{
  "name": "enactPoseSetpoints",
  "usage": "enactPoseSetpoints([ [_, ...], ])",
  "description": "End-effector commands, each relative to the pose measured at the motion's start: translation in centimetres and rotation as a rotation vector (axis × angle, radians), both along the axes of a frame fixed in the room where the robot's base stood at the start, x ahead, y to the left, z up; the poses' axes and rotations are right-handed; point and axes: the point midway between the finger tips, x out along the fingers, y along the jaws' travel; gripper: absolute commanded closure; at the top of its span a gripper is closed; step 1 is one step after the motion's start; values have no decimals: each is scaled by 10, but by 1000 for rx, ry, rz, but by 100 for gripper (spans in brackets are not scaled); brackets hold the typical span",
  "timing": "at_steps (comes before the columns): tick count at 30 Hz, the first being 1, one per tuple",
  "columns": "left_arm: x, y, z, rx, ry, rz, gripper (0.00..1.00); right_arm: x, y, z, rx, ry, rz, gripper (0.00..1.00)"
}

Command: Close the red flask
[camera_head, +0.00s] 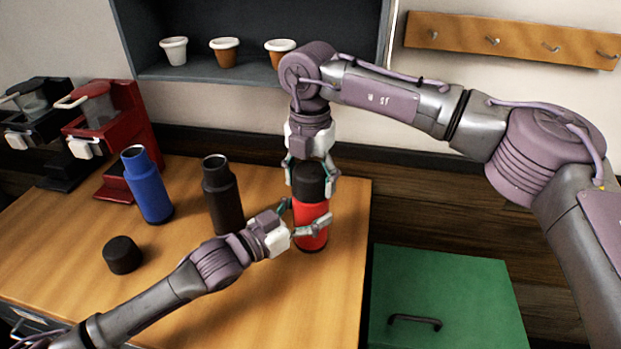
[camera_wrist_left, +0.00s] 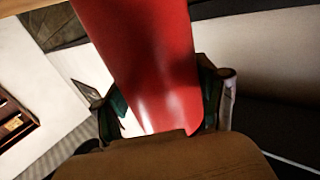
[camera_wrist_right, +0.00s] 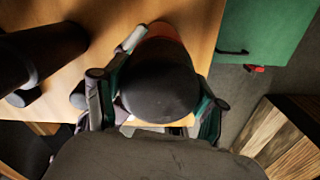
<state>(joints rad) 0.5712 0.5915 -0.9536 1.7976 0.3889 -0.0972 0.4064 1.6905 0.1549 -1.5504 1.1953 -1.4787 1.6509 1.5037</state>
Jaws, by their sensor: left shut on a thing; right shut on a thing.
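The red flask (camera_head: 308,237) stands upright near the right end of the wooden counter. A black cap (camera_head: 309,180) sits at its top, in line with the body; I cannot tell how far it is screwed on. My left gripper (camera_head: 304,222) is shut around the red body from the side, and the red wall (camera_wrist_left: 145,60) fills the left wrist view between the fingers. My right gripper (camera_head: 312,170) points down from above and is shut on the black cap, whose round top (camera_wrist_right: 160,90) shows between the fingers in the right wrist view.
An open blue flask (camera_head: 148,187) and an open dark flask (camera_head: 221,196) stand to the left. A loose black cap (camera_head: 122,254) lies on the counter (camera_head: 50,258). Red and black brewers (camera_head: 110,130) stand at far left. A green cabinet (camera_head: 450,290) is right of the counter.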

Motion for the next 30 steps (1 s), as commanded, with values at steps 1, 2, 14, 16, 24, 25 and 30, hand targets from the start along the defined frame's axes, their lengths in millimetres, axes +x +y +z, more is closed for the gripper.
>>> enactPoseSetpoints([
  [1,0,0,0,1,1,1,100,0,-1,0,-1,-2,-107,71],
  [2,0,0,0,1,1,1,100,1,-1,0,-1,-2,-171,71],
  [14,0,0,0,1,1,1,100,1,-1,0,-1,-2,-413,13],
  [16,0,0,0,1,1,1,100,0,-1,0,0,-3,-412,4],
  [24,0,0,0,1,1,1,100,0,0,0,1,-2,-410,4],
  [25,0,0,0,1,1,1,100,0,0,0,1,-2,-410,4],
  [30,0,0,0,1,0,1,100,1,1,11,3,-4,-410,4],
])
